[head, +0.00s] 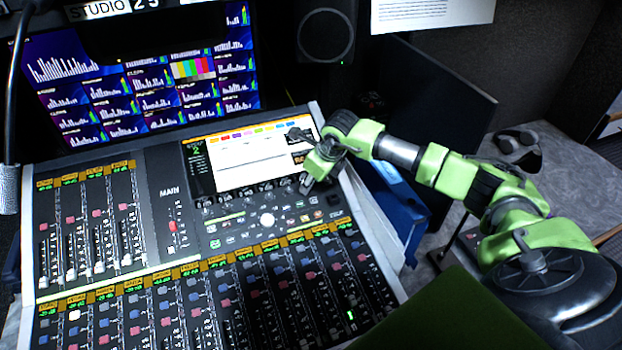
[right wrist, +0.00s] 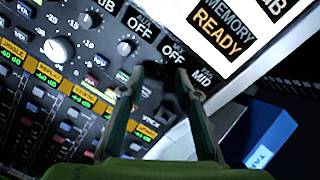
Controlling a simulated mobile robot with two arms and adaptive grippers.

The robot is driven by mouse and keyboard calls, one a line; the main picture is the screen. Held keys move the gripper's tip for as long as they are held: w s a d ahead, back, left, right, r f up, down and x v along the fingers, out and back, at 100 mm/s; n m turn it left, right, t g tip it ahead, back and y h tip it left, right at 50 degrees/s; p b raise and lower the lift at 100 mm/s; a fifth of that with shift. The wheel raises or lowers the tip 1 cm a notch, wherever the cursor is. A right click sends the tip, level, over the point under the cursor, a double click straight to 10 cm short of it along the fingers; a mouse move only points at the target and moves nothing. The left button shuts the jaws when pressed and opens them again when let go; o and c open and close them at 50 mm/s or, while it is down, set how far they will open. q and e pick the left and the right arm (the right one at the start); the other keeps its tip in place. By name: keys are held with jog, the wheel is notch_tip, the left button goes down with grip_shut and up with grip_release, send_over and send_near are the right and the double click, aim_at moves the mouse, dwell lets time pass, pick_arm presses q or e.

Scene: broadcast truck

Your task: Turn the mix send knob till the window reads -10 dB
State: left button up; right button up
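The mixing console (head: 150,225) fills the left and middle of the head view, with a lit screen (head: 245,158) and a row of knobs below it. My right gripper (head: 310,182) is over the row's right end. In the right wrist view its two fingers (right wrist: 160,75) point at the panel and stand apart. The dark patch between the tips is too dim to show a knob clearly, or whether they touch one. Small windows near the tips read OFF (right wrist: 125,48); one by a MIX label also seems to read OFF (right wrist: 172,53). My left gripper is not in view.
A large pale knob (right wrist: 58,48) with a printed scale lies left of the fingers. A MEMORY READY panel (right wrist: 218,35) is at upper right. A blue box (head: 400,210) stands beside the console. Faders (head: 220,300) cover the console's front. Headphones (head: 518,143) rest at far right.

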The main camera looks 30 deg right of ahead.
jog(key=shift+w+f, duration=0.15)
jog(key=shift+f, duration=0.25)
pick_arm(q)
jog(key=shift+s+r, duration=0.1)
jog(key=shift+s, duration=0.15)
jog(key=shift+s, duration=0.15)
pick_arm(e)
grip_shut()
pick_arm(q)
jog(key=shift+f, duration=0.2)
pick_arm(e)
jog(key=shift+f, duration=0.1)
jog(key=shift+f+m+b, duration=0.1)
jog(key=shift+m+b, duration=0.8)
jog(key=shift+b, duration=0.05)
jog(key=m+b, duration=0.6)
jog(key=shift+a+f+t, duration=0.1)
jog(key=shift+t, duration=0.2)
pick_arm(q)
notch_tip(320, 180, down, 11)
jog(key=b, duration=0.3)
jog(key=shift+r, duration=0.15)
pick_arm(e)
jog(key=shift+r+m+h, duration=0.2)
jog(key=shift+m+h, duration=0.2)
jog(key=shift+m, duration=1.7)
